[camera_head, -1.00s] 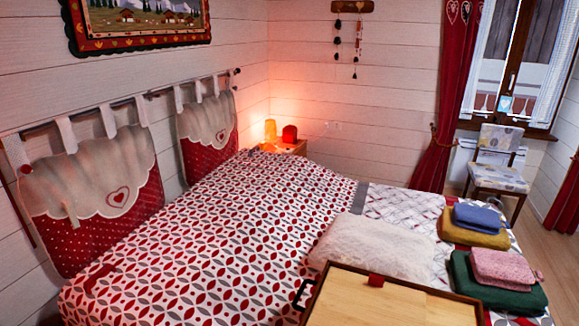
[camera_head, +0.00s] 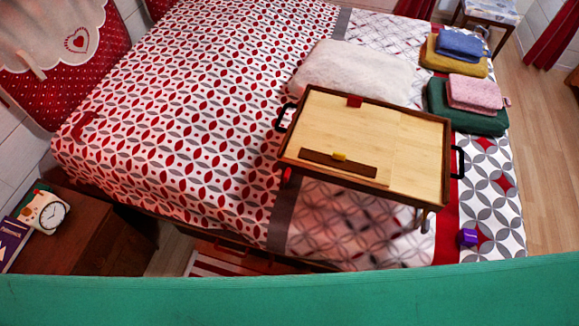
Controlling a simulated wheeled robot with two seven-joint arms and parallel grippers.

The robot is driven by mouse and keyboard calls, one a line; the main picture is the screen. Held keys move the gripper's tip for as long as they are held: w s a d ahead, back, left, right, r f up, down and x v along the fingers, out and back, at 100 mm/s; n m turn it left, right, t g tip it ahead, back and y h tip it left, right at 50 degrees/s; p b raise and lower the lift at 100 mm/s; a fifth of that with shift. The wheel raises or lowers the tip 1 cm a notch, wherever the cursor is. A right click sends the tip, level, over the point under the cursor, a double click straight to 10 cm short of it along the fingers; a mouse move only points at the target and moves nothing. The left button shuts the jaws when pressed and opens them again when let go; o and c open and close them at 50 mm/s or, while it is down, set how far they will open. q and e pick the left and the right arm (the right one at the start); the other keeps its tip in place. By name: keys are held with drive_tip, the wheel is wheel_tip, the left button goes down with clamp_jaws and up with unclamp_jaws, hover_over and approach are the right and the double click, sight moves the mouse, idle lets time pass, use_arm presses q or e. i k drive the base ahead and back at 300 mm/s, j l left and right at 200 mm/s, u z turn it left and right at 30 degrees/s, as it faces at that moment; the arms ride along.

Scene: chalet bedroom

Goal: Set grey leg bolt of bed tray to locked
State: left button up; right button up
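The wooden bed tray (camera_head: 418,141) stands on the bed, with a light wood top, a dark rim and black handles at its left and right ends. A red piece (camera_head: 354,101) sits at its far edge. A yellow piece (camera_head: 339,156) sits on a dark strip near its front edge. A leg shows below the front right corner, with a small greyish part (camera_head: 427,222) on it. I cannot tell whether this is the grey bolt, or its setting. The tray's underside is hidden. Neither of my grippers is in view.
A white fluffy pillow (camera_head: 345,72) lies behind the tray. Folded cloths, including a green one (camera_head: 465,117), lie to its right. A small purple cube (camera_head: 468,237) is near the bed's front right. A nightstand (camera_head: 88,240) with a clock (camera_head: 52,214) stands at left. Wooden floor is clear at right.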

sight(425, 226)
drive_tip(key=z, duration=1.5)
